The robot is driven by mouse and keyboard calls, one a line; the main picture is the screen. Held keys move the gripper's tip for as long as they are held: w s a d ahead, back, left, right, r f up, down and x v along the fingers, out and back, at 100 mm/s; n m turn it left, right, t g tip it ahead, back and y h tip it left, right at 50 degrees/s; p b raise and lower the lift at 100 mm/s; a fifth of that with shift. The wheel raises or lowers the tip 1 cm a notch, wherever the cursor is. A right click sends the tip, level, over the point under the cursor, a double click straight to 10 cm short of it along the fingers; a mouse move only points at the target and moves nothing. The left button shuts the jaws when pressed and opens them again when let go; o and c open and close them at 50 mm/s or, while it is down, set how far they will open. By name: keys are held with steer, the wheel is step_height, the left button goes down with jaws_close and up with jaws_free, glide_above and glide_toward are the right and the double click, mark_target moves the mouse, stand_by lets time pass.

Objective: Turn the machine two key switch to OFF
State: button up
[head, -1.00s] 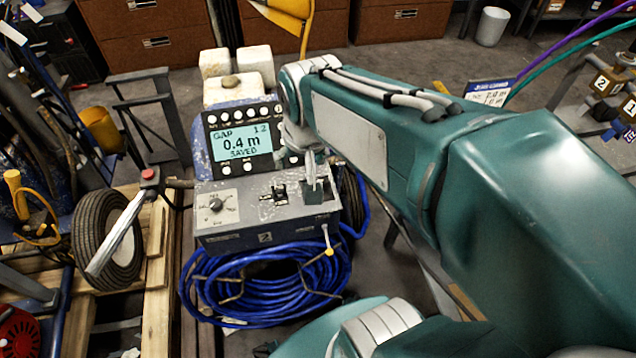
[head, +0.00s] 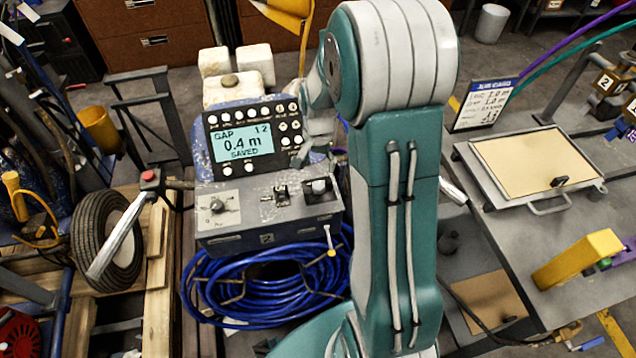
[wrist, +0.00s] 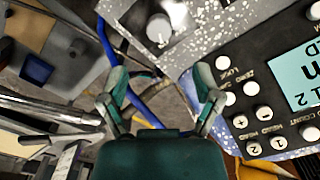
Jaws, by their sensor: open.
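Machine two's control box (head: 270,224) carries a "2" label on its front. On its top is a plate with a dark rotary switch (head: 217,205) at the left; its lettering is too small to read. A black lever switch (head: 282,194) is in the middle. A grey round knob on a black base (head: 319,187) is at the right; a pale knob also shows at the top of the wrist view (wrist: 158,28). My gripper (wrist: 162,95) is open and empty, beside the box and display panel. In the head view my gripper (head: 320,140) is partly hidden by my arm.
The display panel (head: 243,142) reads "GAP 0.4 m SAVED" behind the box. A blue hose coil (head: 265,290) hangs below, with a yellow-tipped lever (head: 330,245) in front. A wheel (head: 105,238) stands left. A workbench (head: 500,240) with a tan-topped panel is at the right.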

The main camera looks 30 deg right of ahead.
mark_target(318, 185)
step_height(318, 185, down, 9)
steer(key=shift+r, duration=0.1)
stand_by(0.3)
jaws_close()
